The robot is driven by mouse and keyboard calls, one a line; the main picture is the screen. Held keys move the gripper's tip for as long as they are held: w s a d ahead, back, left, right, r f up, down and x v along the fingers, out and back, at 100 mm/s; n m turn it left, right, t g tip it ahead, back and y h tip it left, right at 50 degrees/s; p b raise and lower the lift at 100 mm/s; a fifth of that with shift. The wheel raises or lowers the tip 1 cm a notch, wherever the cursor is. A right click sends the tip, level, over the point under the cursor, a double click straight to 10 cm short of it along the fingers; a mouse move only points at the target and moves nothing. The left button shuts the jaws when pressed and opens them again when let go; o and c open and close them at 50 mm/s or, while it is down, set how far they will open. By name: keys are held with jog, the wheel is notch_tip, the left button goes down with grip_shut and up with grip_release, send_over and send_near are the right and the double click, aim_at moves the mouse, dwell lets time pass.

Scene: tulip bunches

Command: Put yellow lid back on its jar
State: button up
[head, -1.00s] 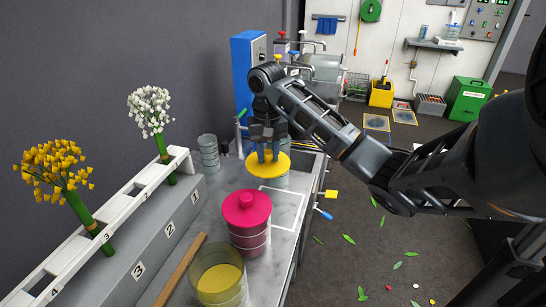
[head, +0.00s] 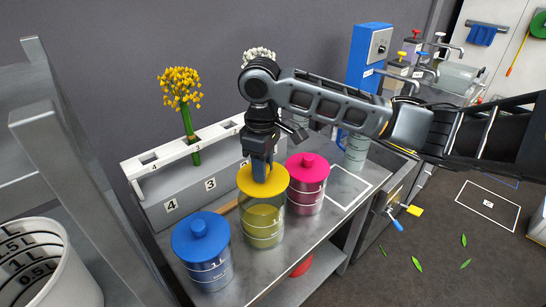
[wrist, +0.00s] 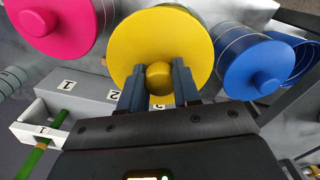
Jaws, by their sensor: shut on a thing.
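The yellow lid (head: 245,181) is a round disc with a knob on top, level above the mouth of a clear jar with yellow contents (head: 263,231). My gripper (head: 261,172) points down and is shut on the lid's knob. In the wrist view, the two fingers of my gripper (wrist: 158,82) stand either side of the knob on the yellow lid (wrist: 150,40). The lid looks lined up with the jar, at or just above its rim. I cannot tell whether it touches, as the lid hides the rim.
A blue-lidded jar (head: 200,236) stands close on the left, a pink-lidded jar (head: 307,172) close on the right. Behind is a numbered rack (head: 190,206) holding flower bunches, one of them yellow (head: 180,88). A white bucket (head: 45,270) is at lower left.

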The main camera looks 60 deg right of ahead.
aim_at(261, 185)
jog(key=shift+s+a+n, duration=0.1)
jog(key=shift+a+n, duration=0.2)
jog(key=shift+a, duration=0.15)
jog(key=shift+a+f, duration=0.2)
jog(key=shift+a, duration=0.05)
jog(key=shift+f+b, duration=1.9)
jog(key=shift+f, duration=0.3)
jog(key=o, duration=1.1)
jog(key=shift+o, duration=0.2)
notch_tip(261, 185, up, 8)
jog(key=shift+f, duration=0.1)
